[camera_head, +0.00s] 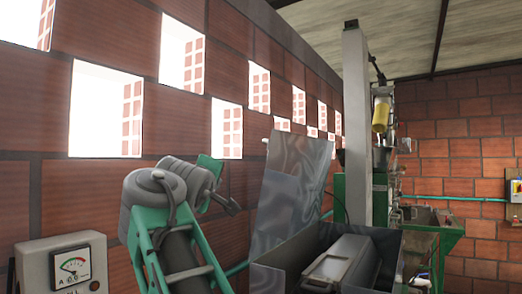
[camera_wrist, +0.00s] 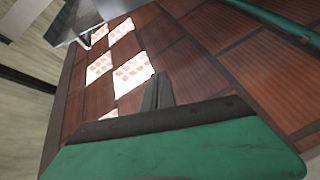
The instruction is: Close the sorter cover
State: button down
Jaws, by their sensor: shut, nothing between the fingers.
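The sorter cover (camera_head: 292,185) is a shiny grey metal sheet in the head view. It stands raised and tilted at the left side of an open metal box (camera_head: 390,270), the sorter. My gripper (camera_head: 232,207) is left of the cover, with a gap visible in the picture. Its fingers are together and empty. In the wrist view, my gripper (camera_wrist: 157,92) shows as a narrow dark finger pair above the green hand. A shiny metal sheet (camera_wrist: 80,18) at the top left there looks like the cover, with a thin handle-like bar at its edge.
A brick wall (camera_head: 110,200) with bright openings runs along the left. A gauge box (camera_head: 65,265) is at the lower left. A tall grey post (camera_head: 356,120) on a green frame stands behind the sorter. A green pipe (camera_wrist: 285,22) crosses the wrist view's top right.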

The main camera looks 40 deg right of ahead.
jog(key=s+d+r+g+h+p, duration=0.1)
jog(key=s+d+r+h, duration=0.25)
jog(key=r, duration=0.55)
jog(key=w+d+p, duration=0.1)
jog(key=d+p, duration=0.2)
jog(key=d, duration=0.6)
jog(key=shift+w+d+m, duration=0.25)
jog(key=shift+w+m, duration=0.05)
jog(key=shift+w, duration=0.05)
